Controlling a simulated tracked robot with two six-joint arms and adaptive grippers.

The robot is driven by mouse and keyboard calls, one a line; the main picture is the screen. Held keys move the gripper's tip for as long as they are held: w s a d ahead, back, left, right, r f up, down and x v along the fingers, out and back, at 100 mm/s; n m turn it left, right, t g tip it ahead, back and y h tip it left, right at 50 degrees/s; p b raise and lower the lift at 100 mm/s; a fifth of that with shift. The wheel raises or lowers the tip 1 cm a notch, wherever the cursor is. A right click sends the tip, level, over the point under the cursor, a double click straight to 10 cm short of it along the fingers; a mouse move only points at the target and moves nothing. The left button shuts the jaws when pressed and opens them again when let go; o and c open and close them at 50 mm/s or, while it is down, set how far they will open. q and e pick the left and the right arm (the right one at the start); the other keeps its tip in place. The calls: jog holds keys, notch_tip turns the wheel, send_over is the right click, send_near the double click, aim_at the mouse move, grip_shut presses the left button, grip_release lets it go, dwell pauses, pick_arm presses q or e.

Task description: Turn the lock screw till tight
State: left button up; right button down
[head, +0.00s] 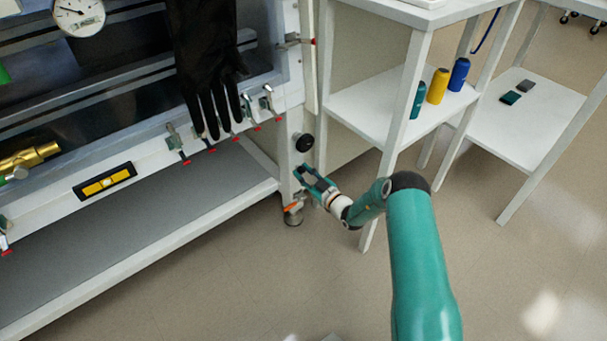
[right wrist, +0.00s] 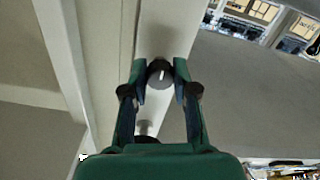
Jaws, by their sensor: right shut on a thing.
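The lock screw (right wrist: 160,73) shows in the right wrist view as a small dark round knob with a white mark on its face, on a pale post. My right gripper (right wrist: 160,76) is shut on it, one fingertip on each side. In the head view my right gripper (head: 306,176) reaches the lower part of the white frame post, and its fingers mostly hide the screw. My left gripper is in neither view.
A larger black knob (head: 304,142) sits on the post just above my gripper. A white shelf table (head: 362,112) stands close on the right. A black glove (head: 207,75) hangs at the left. Floor is clear in front.

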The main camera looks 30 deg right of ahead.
jog(key=shift+s+d+f, duration=0.1)
jog(key=shift+d+f, duration=0.05)
jog(key=shift+f, duration=0.1)
jog(key=c, duration=1)
grip_release()
jog(key=shift+c, duration=0.2)
jog(key=shift+o, duration=0.7)
jog(key=s, duration=1.1)
jog(key=shift+s+d, duration=0.35)
jog(key=shift+s, duration=0.05)
